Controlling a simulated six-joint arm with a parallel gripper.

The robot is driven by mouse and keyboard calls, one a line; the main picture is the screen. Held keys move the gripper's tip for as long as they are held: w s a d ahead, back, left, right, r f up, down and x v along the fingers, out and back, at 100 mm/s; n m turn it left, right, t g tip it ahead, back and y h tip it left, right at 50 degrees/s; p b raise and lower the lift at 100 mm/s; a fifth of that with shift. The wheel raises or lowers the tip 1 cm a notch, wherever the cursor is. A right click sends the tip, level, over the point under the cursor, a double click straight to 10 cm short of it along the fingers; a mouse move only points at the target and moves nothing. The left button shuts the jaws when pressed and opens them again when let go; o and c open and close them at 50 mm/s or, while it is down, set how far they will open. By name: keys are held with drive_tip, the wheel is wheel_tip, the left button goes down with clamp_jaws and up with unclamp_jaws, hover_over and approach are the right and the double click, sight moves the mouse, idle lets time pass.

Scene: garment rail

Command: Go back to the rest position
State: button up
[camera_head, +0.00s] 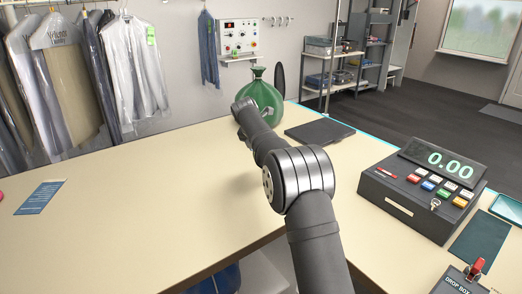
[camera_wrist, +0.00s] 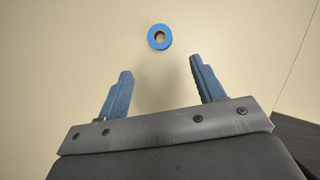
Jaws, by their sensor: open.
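My gripper (camera_wrist: 160,88) shows in the wrist view with its two blue fingers spread wide and nothing between them. It is above the cream counter (camera_wrist: 60,60). A blue ring, like a roll of tape (camera_wrist: 153,32), lies on the counter beyond the fingertips, apart from them. In the head view my arm reaches forward over the counter (camera_head: 150,190), and the gripper itself is hidden behind the arm.
A green tied sack (camera_head: 259,97) stands at the back by a dark flat pad (camera_head: 320,131). A cash register (camera_head: 420,190) stands at right. Bagged clothes (camera_head: 65,85) hang at back left. A blue card (camera_head: 40,197) lies at left. The counter's left middle is clear.

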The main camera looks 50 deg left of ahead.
drive_tip(key=shift+f, duration=0.15)
drive_tip(key=x, duration=1.2)
drive_tip(key=shift+w+f, duration=0.1)
drive_tip(key=shift+f, duration=0.1)
wheel_tip(320, 180, up, 3)
drive_tip(key=shift+r, duration=0.75)
